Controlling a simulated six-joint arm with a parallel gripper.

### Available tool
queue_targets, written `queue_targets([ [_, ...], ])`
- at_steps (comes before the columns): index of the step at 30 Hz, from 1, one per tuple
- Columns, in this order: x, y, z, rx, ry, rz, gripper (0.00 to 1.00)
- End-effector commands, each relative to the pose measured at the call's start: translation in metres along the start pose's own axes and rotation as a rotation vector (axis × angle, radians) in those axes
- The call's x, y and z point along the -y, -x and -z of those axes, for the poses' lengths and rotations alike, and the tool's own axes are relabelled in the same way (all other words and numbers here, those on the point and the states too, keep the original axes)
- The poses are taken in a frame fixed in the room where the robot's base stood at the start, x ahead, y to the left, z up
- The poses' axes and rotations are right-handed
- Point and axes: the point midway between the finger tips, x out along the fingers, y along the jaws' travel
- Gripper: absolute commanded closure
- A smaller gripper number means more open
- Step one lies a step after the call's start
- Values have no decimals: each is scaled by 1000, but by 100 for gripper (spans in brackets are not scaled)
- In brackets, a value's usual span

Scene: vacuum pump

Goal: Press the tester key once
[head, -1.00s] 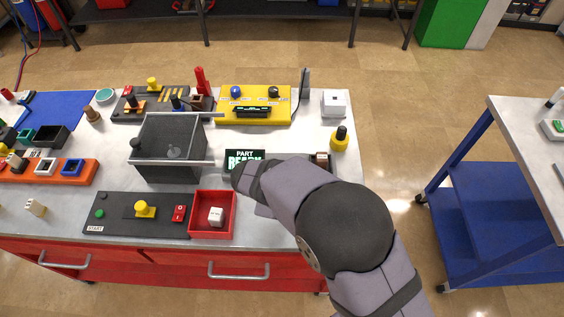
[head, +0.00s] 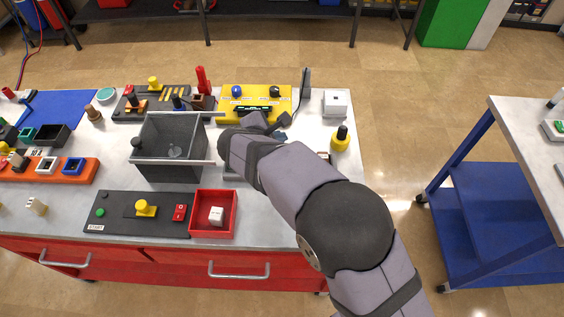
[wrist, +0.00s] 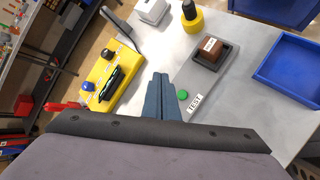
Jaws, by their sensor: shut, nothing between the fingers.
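The tester is a grey unit (wrist: 217,80). In the wrist view it carries a small round green key (wrist: 183,94) beside a white TEST label (wrist: 195,103). A brown block (wrist: 208,49) sits in its black socket. My gripper (wrist: 158,76) is shut and empty, its blue-grey fingers just left of the green key in the wrist view. I cannot tell its height over the key. In the head view my gripper (head: 283,136) is in front of the yellow unit, and my arm hides most of the tester and its key.
A yellow unit (head: 228,104) with blue and black knobs stands behind my gripper. A grey open box (head: 171,170) is to the left. A yellow-and-black bottle (head: 340,140) and white box (head: 335,103) stand at right. A red tray (head: 232,215) holds a white block.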

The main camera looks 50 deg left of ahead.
Motion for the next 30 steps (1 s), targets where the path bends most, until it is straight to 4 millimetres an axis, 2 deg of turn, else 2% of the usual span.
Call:
queue_targets([
  [11, 6, -7, 5, 0, -2, 2, 100],
  [30, 40, -55, 40, -1, -2, 1, 100],
])
